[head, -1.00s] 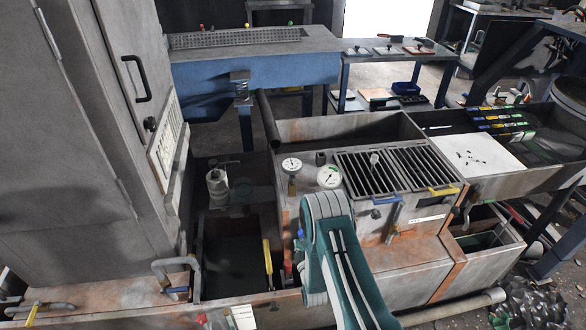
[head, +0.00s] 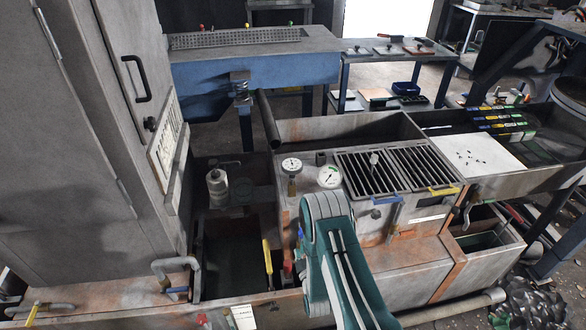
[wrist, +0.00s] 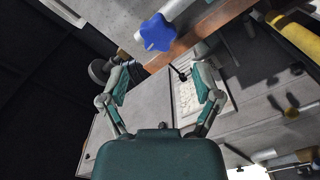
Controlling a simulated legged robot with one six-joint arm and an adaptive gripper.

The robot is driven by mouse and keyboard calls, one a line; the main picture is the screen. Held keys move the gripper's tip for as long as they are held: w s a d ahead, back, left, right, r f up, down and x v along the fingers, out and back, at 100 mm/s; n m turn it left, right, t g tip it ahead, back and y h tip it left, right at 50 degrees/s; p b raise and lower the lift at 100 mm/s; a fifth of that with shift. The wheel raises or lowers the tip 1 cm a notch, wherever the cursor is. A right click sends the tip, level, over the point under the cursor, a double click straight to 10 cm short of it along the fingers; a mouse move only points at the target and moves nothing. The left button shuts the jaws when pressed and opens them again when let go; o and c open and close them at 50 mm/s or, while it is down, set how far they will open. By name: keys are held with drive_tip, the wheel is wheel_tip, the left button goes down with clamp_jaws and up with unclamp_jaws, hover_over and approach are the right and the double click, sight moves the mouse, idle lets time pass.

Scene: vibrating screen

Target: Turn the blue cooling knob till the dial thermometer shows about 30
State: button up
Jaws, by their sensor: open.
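The blue knob (wrist: 157,32) is star-shaped and sits on a pale stem at the top of the wrist view. In the head view a small bit of blue (head: 300,233) shows just left of my arm. My gripper (wrist: 161,80) is open and empty, its fingers spread wide. The knob lies beyond the fingertips and appears apart from them. In the head view my arm hides the gripper. Two round white dials stand on the tank, a left dial (head: 291,165) and a right dial (head: 329,176). Their readings are too small to tell.
A yellow-handled lever (head: 267,257) and a red handle (head: 287,261) stand left of my arm. Slotted black grates (head: 370,178) lie right of the dials. A tall grey cabinet (head: 85,130) fills the left. A yellow cylinder (wrist: 297,40) shows at the wrist view's right.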

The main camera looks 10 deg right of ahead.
drive_tip(key=shift+s, duration=3)
drive_tip(key=shift+w, duration=0.1)
drive_tip(key=w+r+m+g, duration=0.3)
drive_tip(key=w+r, duration=0.5)
drive_tip(key=r, duration=0.5)
wheel_tip(320, 180, up, 14)
drive_tip(key=s+f+m+g, duration=0.1)
drive_tip(key=s+m+g, duration=0.1)
drive_tip(key=g, duration=0.1)
drive_tip(key=s+r+m+g, duration=0.3)
drive_tip(key=s+r, duration=0.9)
drive_tip(key=s, duration=0.2)
drive_tip(key=s+d+r+m+g, duration=0.1)
drive_tip(key=s+r+m+g, duration=0.1)
drive_tip(key=s, duration=1.4)
wheel_tip(320, 180, up, 2)
drive_tip(key=shift+s+r+g, duration=0.15)
drive_tip(key=shift+s+g, duration=0.25)
drive_tip(key=shift+g, duration=0.3)
